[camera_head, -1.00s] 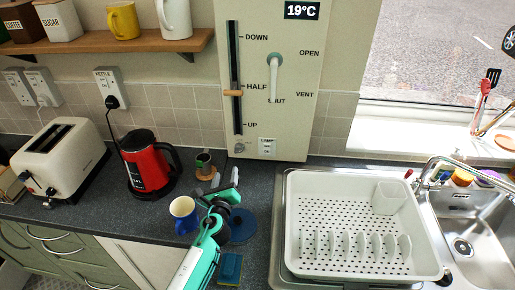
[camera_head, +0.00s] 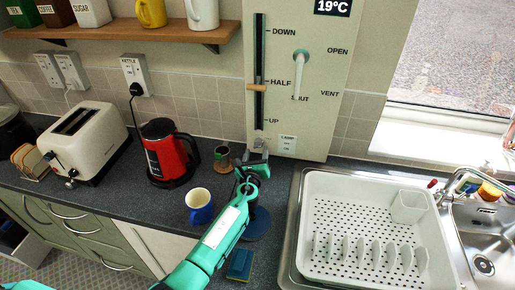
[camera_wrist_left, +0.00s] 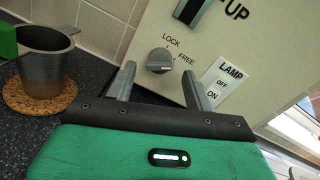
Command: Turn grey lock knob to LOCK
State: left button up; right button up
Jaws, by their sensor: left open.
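The grey lock knob (camera_wrist_left: 159,61) is on the lower part of the cream panel (camera_wrist_left: 225,55), with LOCK printed at its upper left and FREE at its upper right in the left wrist view. I cannot tell clearly which label it points to. My left gripper (camera_wrist_left: 158,72) is open, with one finger on each side of the knob in that view; no contact shows. In the head view my left gripper (camera_head: 254,162) is just in front of the panel's bottom edge, and the knob (camera_head: 259,143) is small and partly covered there. My right gripper is not in view.
A LAMP switch (camera_wrist_left: 228,84) is right of the knob. A metal cup (camera_wrist_left: 45,70) on a cork coaster (camera_wrist_left: 38,95) is at left. A slider (camera_head: 257,87) is above the knob.

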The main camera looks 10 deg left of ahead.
aim_at(258, 146)
pick_arm(q)
jog(key=shift+w+a, duration=0.15)
jog(key=shift+w, duration=1.5)
jog(key=c, duration=0.9)
